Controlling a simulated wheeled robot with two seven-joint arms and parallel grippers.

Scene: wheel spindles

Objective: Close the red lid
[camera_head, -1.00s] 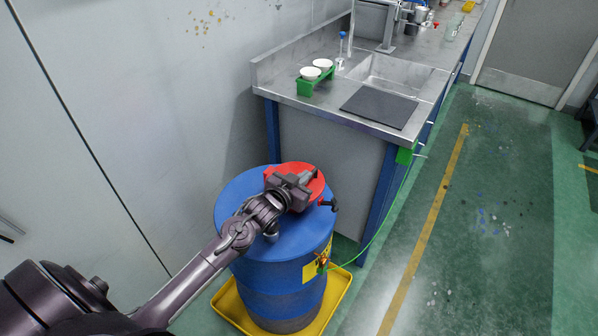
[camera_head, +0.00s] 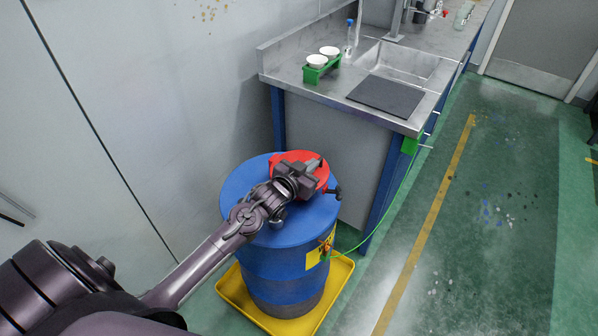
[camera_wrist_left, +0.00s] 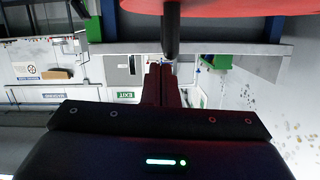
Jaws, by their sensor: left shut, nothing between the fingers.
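The red lid (camera_head: 284,158) is on top of the blue drum (camera_head: 245,185), toward its far side. My left gripper (camera_head: 317,164) is shut and empty, over the lid in the head view and covering its middle. In the left wrist view the red lid (camera_wrist_left: 235,8) fills the top edge, and the shut fingers (camera_wrist_left: 160,78) point up toward a dark rod (camera_wrist_left: 171,30) beside it. I cannot tell whether the fingers touch the rod or lid, or how far the lid is open. My right gripper is not in view.
The drum stands in a yellow tray (camera_head: 226,290) beside a steel sink bench (camera_head: 300,83). A green rack (camera_head: 320,72) with white cups and a dark mat (camera_head: 386,96) lie on the bench. A green wire (camera_head: 375,240) runs from drum to bench.

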